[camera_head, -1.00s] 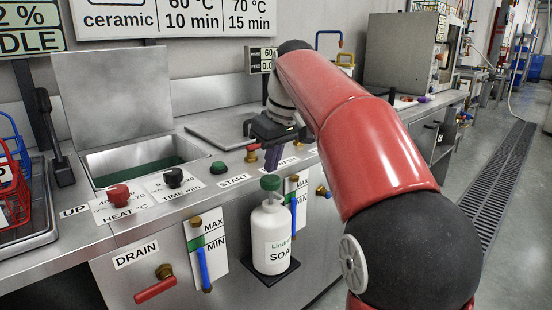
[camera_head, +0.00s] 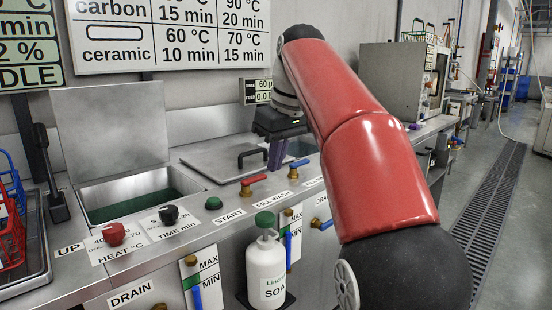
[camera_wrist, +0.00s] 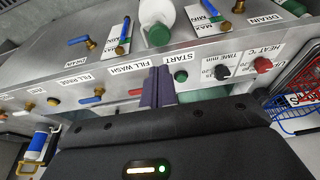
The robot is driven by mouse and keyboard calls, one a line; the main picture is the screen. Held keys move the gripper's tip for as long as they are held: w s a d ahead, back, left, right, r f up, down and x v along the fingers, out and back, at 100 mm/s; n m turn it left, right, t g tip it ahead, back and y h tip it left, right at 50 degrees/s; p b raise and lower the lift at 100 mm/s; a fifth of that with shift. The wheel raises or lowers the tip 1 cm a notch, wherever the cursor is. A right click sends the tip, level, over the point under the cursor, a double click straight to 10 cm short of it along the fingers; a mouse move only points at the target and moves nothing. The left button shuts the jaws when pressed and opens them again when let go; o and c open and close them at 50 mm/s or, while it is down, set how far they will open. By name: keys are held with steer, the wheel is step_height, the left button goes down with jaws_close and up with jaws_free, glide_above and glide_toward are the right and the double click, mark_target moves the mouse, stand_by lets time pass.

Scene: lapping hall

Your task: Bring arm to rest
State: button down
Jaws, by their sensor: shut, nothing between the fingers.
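My red arm reaches from the lower right up and over the wash bench. My gripper (camera_head: 276,155) hangs over the bench front, beside the red-handled fill valve (camera_head: 252,184) and close to the black handle of a closed lid. In the wrist view my gripper (camera_wrist: 158,82) shows its two purple fingers side by side, touching, with nothing between them. The fingers point toward the bench's front edge, near the FILL WASH label and the green START button (camera_wrist: 181,77). The tips appear clear of the panel, though the exact gap is hard to tell.
An open tank (camera_head: 132,204) with a raised lid is at left, near the red HEAT knob (camera_head: 114,234). A white soap bottle (camera_head: 266,272) stands on a front shelf. Red and blue baskets (camera_head: 12,225) sit far left. The floor at right is free beside a drain grate (camera_head: 484,215).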

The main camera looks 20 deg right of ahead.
stand_by(0.3)
steer(key=s+f+m+t+h, duration=0.1)
steer(key=s+f+m, duration=0.4)
steer(key=s+f, duration=1.8)
step_height(320, 180, down, 2)
steer(key=shift+s+f+m+t+h, duration=0.1)
steer(key=shift+s+m+t+h, duration=0.2)
steer(key=shift+t, duration=0.5)
steer(key=shift+d, duration=0.1)
